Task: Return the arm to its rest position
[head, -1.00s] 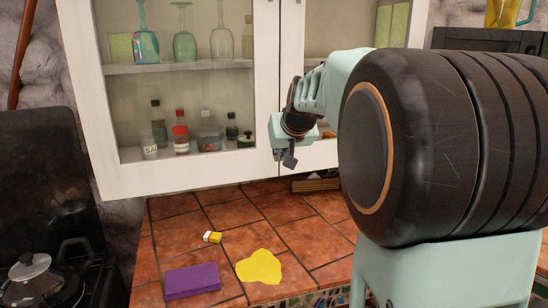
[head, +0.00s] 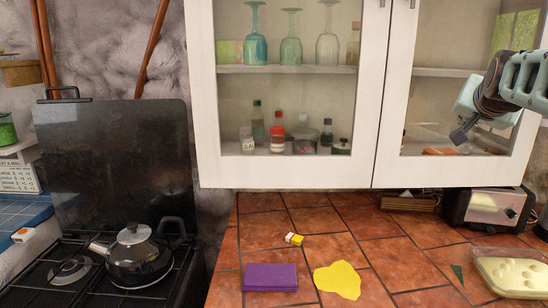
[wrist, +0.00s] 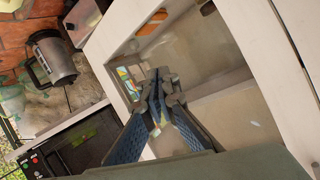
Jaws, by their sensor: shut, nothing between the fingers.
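My gripper (head: 463,132) is at the right of the head view, in front of the right glass door of the wall cabinet (head: 382,100). It is raised above the counter. Its fingers are shut with nothing between them, and they show at the centre of the wrist view (wrist: 157,95). The cabinet's white door frame is close behind them there. Most of my arm is cut off by the right edge of the head view.
A kettle (head: 138,258) stands on the stove at left.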

